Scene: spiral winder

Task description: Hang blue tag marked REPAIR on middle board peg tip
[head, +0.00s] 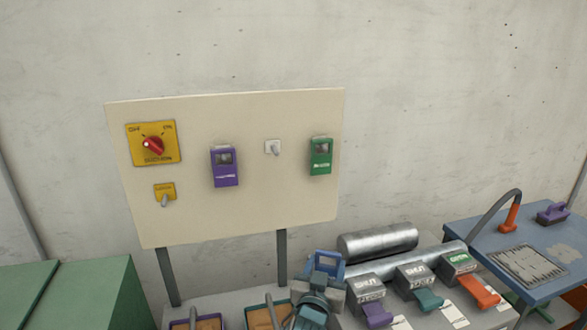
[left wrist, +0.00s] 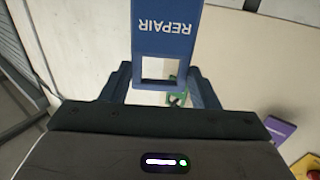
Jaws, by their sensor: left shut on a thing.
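The blue tag (head: 329,260) marked REPAIR is held in my left gripper (head: 323,280), low in front of the board's lower right. In the left wrist view the blue tag (left wrist: 168,30) shows its lettering upside down and a square opening, between the fingers of my left gripper (left wrist: 162,78). The middle board peg (head: 273,147) is bare, on a small white plate on the cream board (head: 230,215). It sits between a hanging purple tag (head: 225,167) and a hanging green tag (head: 320,156). The tag is apart from the peg. My right gripper is out of view.
The board also carries a yellow rotary switch (head: 153,144) and a small yellow toggle plate (head: 164,194). Below right are metal rollers (head: 377,241) and pedals with purple, teal and orange levers. A blue table (head: 545,245) stands far right. Space before the board is clear.

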